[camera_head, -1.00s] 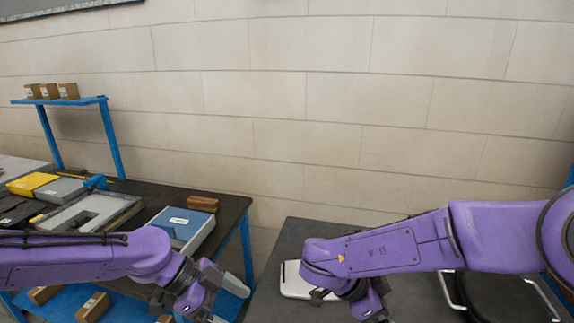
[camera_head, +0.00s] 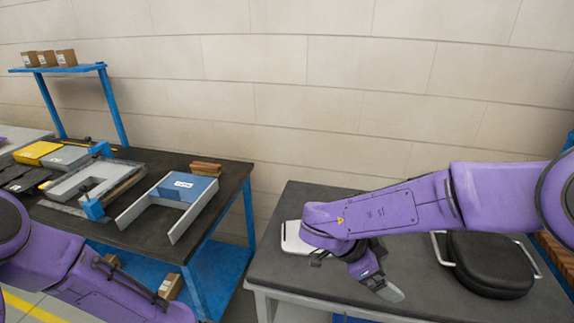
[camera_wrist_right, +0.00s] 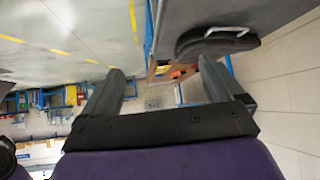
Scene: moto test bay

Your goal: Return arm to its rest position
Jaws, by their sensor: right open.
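My right arm is purple and reaches in from the right over the dark grey table (camera_head: 300,202). Its gripper (camera_head: 385,289) hangs above that table. In the right wrist view the two fingers of the right gripper (camera_wrist_right: 160,88) stand wide apart with nothing between them. My left arm (camera_head: 95,275) is low at the left, beside the front of the workbench. Its gripper is outside the head view.
A white flat device (camera_head: 292,240) lies partly behind my right arm. A black round-edged case (camera_head: 490,265) with metal handles is on the right. The left workbench (camera_head: 232,180) holds a blue-and-grey fixture (camera_head: 184,187), a brown block (camera_head: 206,168) and a grey frame (camera_head: 75,181).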

